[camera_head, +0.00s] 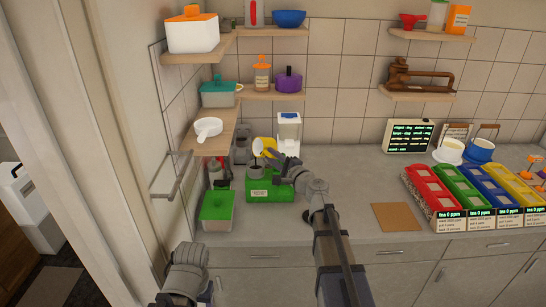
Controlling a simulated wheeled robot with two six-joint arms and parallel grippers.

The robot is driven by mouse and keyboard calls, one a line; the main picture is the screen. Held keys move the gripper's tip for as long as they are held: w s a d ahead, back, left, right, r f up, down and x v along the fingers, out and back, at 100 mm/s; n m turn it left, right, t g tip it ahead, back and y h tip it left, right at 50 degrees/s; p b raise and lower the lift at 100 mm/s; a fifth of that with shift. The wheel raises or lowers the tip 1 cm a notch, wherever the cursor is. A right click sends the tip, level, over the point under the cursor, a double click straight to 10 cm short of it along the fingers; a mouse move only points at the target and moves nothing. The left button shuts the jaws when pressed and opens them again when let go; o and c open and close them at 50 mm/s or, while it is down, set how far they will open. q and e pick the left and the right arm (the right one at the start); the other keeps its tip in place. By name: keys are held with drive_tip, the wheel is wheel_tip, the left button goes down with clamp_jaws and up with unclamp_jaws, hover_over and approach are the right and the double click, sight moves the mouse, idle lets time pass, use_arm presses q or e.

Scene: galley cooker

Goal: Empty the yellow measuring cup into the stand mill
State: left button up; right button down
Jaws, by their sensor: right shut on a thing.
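The yellow measuring cup (264,145) is in the middle of the head view, tilted with its pale open mouth facing left. My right gripper (272,157) is shut on it, reaching in from the lower right. A green stand-like unit with a label (262,195) stands on the counter just below the cup; it may be the stand mill, but my gripper partly covers it. A small dark part shows right under the cup's mouth. I cannot tell whether anything is falling from the cup. My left gripper (187,256) is low at the left, away from the cup, its fingers unclear.
A white and blue appliance (289,125) stands behind the cup. A green lidded box (216,207) is at the left, below a shelf holding a white pan (207,128). Coloured bins (432,190) line the right. The counter around the brown board (396,217) is clear.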

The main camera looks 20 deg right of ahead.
drive_tip(key=shift+a+f+n, duration=0.1)
drive_tip(key=shift+f+n, duration=0.05)
drive_tip(key=shift+n, duration=0.35)
idle(0.7)
drive_tip(key=shift+n, duration=0.3)
drive_tip(key=shift+s+a+f+n+b, duration=0.1)
drive_tip(key=shift+a+f+n+b, duration=0.2)
drive_tip(key=shift+n+b, duration=0.35)
idle(0.4)
drive_tip(key=shift+d, duration=0.1)
drive_tip(key=shift+d+r+m+p, duration=0.15)
drive_tip(key=shift+r+m+p, duration=0.1)
drive_tip(key=shift+m+p, duration=0.25)
drive_tip(key=shift+d+r+m+p, duration=0.15)
drive_tip(key=shift+r+m+p, duration=0.05)
drive_tip(key=shift+m, duration=0.6)
drive_tip(key=shift+d+r+m+p, duration=0.15)
drive_tip(key=shift+r+m, duration=0.05)
drive_tip(key=shift+m, duration=0.55)
drive_tip(key=shift+w+d+r+m, duration=0.15)
drive_tip(key=shift+m, duration=1)
drive_tip(key=shift+w+d+r+m, duration=0.1)
drive_tip(key=shift+d+m, duration=0.05)
drive_tip(key=shift+m, duration=1)
drive_tip(key=shift+m+p, duration=0.3)
drive_tip(key=shift+m, duration=0.1)
